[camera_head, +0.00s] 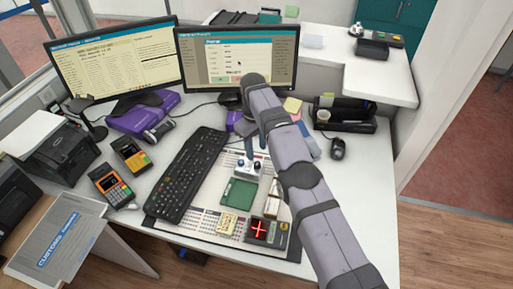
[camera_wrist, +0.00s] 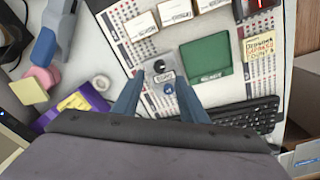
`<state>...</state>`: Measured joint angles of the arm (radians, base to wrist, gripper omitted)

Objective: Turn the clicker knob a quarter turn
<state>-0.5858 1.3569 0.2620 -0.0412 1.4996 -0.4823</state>
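The clicker is a small light grey box (camera_wrist: 163,76) on the desk, with a black knob (camera_wrist: 159,66) on top and a blue button (camera_wrist: 168,88) beside it. The box also shows in the head view (camera_head: 244,170), below my gripper (camera_head: 249,147). In the wrist view my gripper (camera_wrist: 161,80) has its two blue fingers apart, one to each side of the box. Nothing is between them but the view of the clicker below. I cannot tell how high the fingertips are above the knob; no contact shows.
Several small white boxes (camera_wrist: 175,10) stand nearby. A stapler-like blue-grey object (camera_wrist: 50,35) is at the wrist view's left.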

